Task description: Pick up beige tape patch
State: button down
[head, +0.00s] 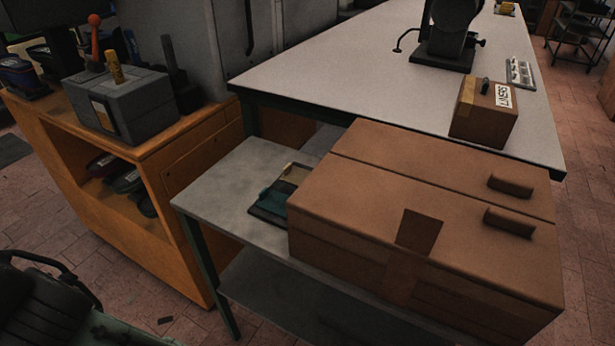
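A small beige patch (296,174) shows at the far end of a flat teal and dark item (268,203) on the low grey side table. It is small and dim, and I cannot tell for sure that it is the tape patch. The large brown box (370,190) stands close on its right and may hide part of it. A yellowish tape-like strip (466,91) also shows on the left end of a small brown box (484,112). My gripper is not in view.
The low grey table (222,187) has bare room left of the teal item. A large workbench (330,60) stands behind, with a dark machine (445,40). An orange cabinet (190,150) with a grey lever box (122,103) is at left.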

aim_at(295, 175)
jog(key=z, duration=0.4)
jog(key=j+z, duration=0.45)
jog(key=k+j+z, duration=0.2)
jog(key=j+z, duration=0.25)
jog(key=k+j+z, duration=0.1)
jog(key=j, duration=0.3)
jog(key=k+j, duration=0.2)
jog(key=j, duration=0.15)
jog(key=k+j+z, duration=0.15)
jog(key=j, duration=0.25)
jog(key=i+j, duration=0.15)
jog(key=i, duration=0.25)
jog(key=i+j, duration=0.2)
jog(key=i, duration=0.2)
